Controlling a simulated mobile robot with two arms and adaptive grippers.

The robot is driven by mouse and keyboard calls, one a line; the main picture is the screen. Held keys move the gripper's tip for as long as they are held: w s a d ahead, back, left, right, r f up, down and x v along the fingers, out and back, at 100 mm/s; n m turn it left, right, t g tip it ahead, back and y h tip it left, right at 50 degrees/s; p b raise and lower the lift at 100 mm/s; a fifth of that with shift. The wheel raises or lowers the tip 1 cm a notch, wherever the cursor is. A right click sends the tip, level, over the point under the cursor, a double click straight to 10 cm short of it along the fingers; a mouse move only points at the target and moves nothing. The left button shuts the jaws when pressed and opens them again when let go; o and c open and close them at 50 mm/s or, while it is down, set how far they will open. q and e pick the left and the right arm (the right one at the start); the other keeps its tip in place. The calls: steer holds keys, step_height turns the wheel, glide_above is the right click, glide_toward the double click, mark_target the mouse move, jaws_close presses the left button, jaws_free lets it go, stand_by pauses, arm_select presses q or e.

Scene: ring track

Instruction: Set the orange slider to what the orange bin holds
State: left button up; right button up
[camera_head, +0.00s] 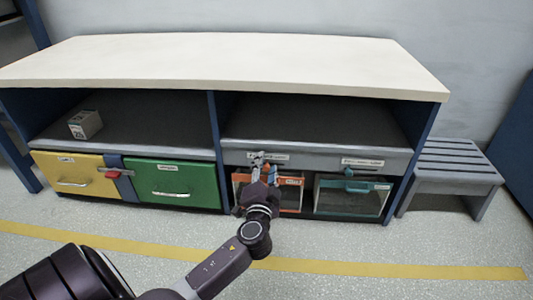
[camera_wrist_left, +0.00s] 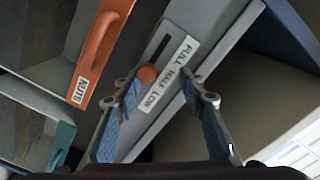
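The orange slider knob (camera_wrist_left: 147,73) sits in a dark slot beside a white FULL/HALF/LOW label (camera_wrist_left: 168,74), at the slot end nearer LOW. My left gripper (camera_wrist_left: 164,88) has its blue-padded fingers apart, the knob showing between and beyond them; I cannot tell if they touch it. In the head view the left gripper (camera_head: 264,166) is in front of the grey slider rail and partly hides the orange bin (camera_head: 291,179). The bin has an orange handle (camera_wrist_left: 103,30) and a NUTS label in the wrist view; its contents are not clear. The right gripper is out of view.
A teal bin (camera_head: 350,198) with its own slider stands to the right. Yellow (camera_head: 75,178) and green (camera_head: 172,183) drawers are at left, with a red latch between them. A small grey box (camera_head: 85,124) sits on the left shelf. A grey bench (camera_head: 455,170) stands at right.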

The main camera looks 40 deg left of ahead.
arm_select(q)
step_height(320, 180, up, 8)
steer(key=shift+f, duration=0.1)
stand_by(0.5)
